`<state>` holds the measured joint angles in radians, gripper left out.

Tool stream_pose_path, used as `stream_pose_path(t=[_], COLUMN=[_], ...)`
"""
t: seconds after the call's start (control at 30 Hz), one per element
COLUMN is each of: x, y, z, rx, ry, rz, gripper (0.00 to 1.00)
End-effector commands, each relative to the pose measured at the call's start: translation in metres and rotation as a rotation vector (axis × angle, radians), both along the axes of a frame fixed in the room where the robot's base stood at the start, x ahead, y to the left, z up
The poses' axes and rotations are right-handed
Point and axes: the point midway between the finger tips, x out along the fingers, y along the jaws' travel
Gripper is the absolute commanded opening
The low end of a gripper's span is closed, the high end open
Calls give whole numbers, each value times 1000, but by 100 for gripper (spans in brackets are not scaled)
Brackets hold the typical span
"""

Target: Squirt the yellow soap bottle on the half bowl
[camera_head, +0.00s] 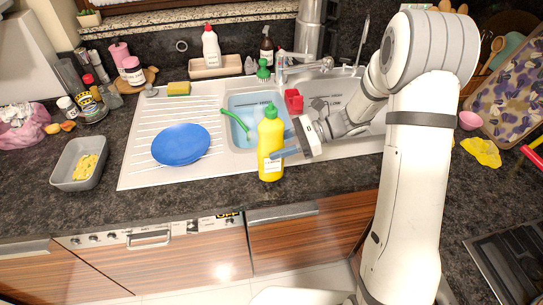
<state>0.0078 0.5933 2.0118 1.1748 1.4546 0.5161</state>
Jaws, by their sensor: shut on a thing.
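The yellow soap bottle (270,160) with a green cap is upright in front of the sink, near the front edge of the counter. My gripper (277,143) reaches it from the right and is shut on its body. Whether the bottle's base touches the counter cannot be told. The small sink bowl (240,104), with light blue inside, lies just behind the bottle, which hides part of it. A green-handled brush (234,119) leans in this bowl.
A blue plate (180,145) lies on the drainboard, left of the bowl. A yellow sponge (179,88), a green brush (263,72) and the faucet (300,68) stand behind. A red cup (294,99) is right of the bowl. A grey tub (58,180) is far left.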

Motion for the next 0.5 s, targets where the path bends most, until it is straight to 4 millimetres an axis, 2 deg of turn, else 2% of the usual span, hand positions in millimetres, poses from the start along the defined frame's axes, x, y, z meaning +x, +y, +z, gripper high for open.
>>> stream_pose_path(t=[0.17, 0.5], x=[0, 0], y=[0, 0], z=[3, 25], rx=[1, 2], ry=[-1, -2], rz=[0, 0], gripper=[0, 0])
